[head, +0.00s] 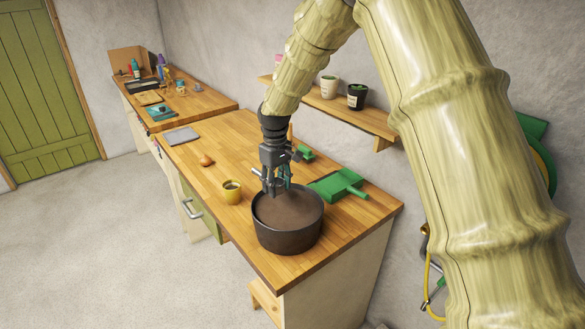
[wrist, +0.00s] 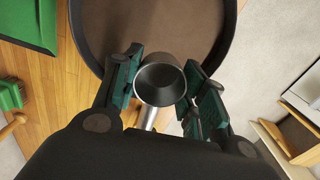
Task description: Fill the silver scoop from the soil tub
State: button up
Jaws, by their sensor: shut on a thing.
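A dark round tub (head: 290,238) holding brown soil (head: 290,208) stands on the wooden workbench near its front right corner. My gripper (head: 275,185) is over the tub's far left part, pointing down. In the wrist view, my gripper (wrist: 163,95) is shut on the silver scoop (wrist: 160,82), a grey metal cup with its handle running back between the fingers. The scoop's bowl looks dark and empty inside. The soil (wrist: 150,30) and the tub's dark rim (wrist: 83,45) show beyond it. I cannot tell whether the scoop touches the soil.
A green dustpan (head: 338,185) lies right of the tub, with a green brush (head: 305,152) behind. A yellow mug (head: 231,191) and a small brown object (head: 207,160) stand to the left. A wall shelf (head: 340,108) holds pots. The bench's middle is mostly clear.

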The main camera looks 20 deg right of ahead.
jog(key=d+r+n+p, duration=0.1)
jog(key=n+p, duration=0.1)
jog(key=s+d+r+n+p, duration=0.1)
jog(key=n+p, duration=0.1)
jog(key=shift+s+r+n+p, duration=0.1)
jog(key=shift+n+p, duration=0.25)
jog(key=shift+n, duration=0.05)
jog(key=shift+s+d+n+p, duration=0.25)
jog(key=shift+d+n+p, duration=0.25)
jog(key=shift+n, duration=0.5)
jog(key=shift+f, duration=0.2)
jog(key=shift+s+d+f+t+y+b, duration=0.15)
jog(key=shift+d+f+t+y+b, duration=0.2)
jog(key=shift+y+b, duration=0.55)
jog(key=shift+s+d+f+t+y+b, duration=0.15)
jog(key=shift+t+y+b, duration=0.3)
jog(key=shift+b, duration=1)
jog(key=shift+s+d+f+t+y+b, duration=0.15)
jog(key=shift+f+t+y+b, duration=0.2)
jog(key=shift+y+b, duration=0.55)
jog(key=t+y+b, duration=0.1)
jog(key=b, duration=0.2)
jog(key=d+f+y+b, duration=0.1)
jog(key=b, duration=0.3)
jog(key=shift+s+t+y, duration=0.2)
jog(key=shift+t+y, duration=0.05)
jog(key=shift+t, duration=0.1)
jog(key=shift+f+b, duration=1.9)
jog(key=shift+f, duration=1.05)
